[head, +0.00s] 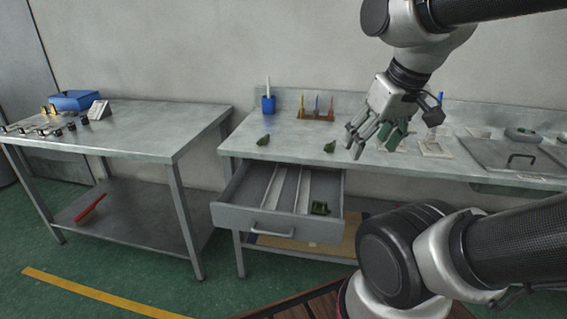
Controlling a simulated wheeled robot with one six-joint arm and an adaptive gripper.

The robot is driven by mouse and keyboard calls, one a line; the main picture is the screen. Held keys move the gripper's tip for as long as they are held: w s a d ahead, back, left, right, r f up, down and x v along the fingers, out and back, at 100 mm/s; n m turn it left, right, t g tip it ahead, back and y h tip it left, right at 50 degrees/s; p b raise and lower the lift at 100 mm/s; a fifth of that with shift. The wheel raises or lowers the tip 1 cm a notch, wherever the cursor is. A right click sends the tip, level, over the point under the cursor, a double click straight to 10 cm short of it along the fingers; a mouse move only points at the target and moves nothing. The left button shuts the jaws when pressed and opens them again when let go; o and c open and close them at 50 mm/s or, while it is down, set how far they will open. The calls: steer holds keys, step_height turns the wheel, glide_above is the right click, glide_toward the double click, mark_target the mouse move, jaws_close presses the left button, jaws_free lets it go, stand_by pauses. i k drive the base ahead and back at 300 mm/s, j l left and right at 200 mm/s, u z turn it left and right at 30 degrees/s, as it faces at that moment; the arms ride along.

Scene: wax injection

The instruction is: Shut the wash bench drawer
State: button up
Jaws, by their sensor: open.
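The wash bench (238,140) is a metal table along the wall at the centre and right. Its grey drawer (230,215) is pulled out under the left part of the top. The drawer's bar handle (270,230) is on its front. Inside are light divider strips and a small green piece (320,208) at the right. My gripper (356,141) is open above the bench top, above and right of the drawer. It is apart from the drawer handle, and I see nothing held in it.
Green pieces (263,141), a blue cup (268,104) and a small rack (316,115) stand on the bench. A lidded basin (510,155) is at right. Another metal table (150,135) stands left, with a gap between.

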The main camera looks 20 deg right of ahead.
mark_target(236, 207)
steer(key=l+u, duration=0.65)
steer(key=l, duration=0.2)
